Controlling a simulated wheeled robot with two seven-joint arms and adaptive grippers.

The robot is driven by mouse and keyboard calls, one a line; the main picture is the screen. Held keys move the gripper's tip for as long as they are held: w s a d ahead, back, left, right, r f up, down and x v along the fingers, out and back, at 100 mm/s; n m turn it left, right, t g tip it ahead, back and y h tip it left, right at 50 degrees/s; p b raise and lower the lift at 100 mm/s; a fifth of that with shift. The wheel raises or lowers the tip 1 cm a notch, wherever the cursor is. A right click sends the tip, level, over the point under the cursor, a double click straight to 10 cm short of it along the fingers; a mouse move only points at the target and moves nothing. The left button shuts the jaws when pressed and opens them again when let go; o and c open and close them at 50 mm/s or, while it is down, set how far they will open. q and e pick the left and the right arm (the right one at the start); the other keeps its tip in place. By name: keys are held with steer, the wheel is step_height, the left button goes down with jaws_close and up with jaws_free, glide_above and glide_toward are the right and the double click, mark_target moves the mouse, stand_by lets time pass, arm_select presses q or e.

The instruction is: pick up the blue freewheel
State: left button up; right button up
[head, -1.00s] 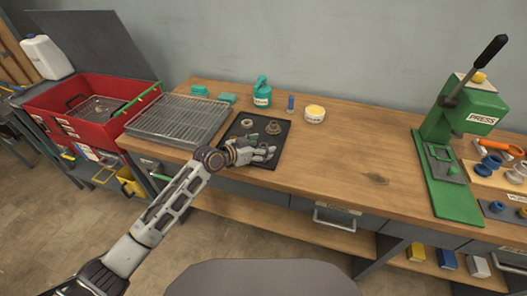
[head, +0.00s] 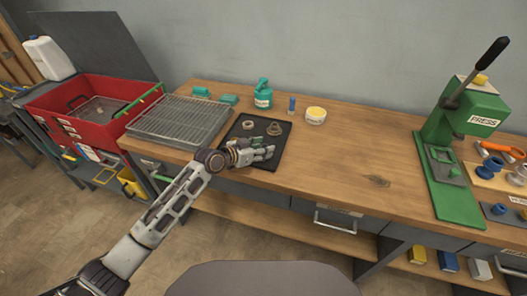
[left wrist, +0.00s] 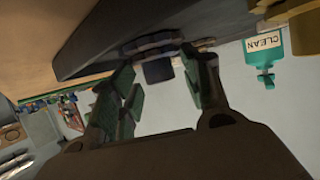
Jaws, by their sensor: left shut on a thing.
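My left gripper (head: 266,152) is low over the front part of the dark tray (head: 237,131) on the bench. Its green-padded fingers show in the left wrist view (left wrist: 165,88), with a dark blue piece (left wrist: 158,70) between them. This looks like the blue freewheel, held in the jaws; its full outline is hidden by the fingers and shadow. In the head view the gripper covers it. Two metallic ring parts, one at the left (head: 247,124) and one at the right (head: 274,128), lie on the tray behind the gripper. My right gripper is not in view.
A teal CLEAN bottle (head: 263,94), a small blue bottle (head: 292,105) and a round tub (head: 316,115) stand behind. A green press (head: 450,170) is far right. The bench middle is clear.

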arm_select(q)
steer(key=shift+r, duration=0.1)
step_height(320, 180, up, 10)
stand_by(0.6)
stand_by(0.5)
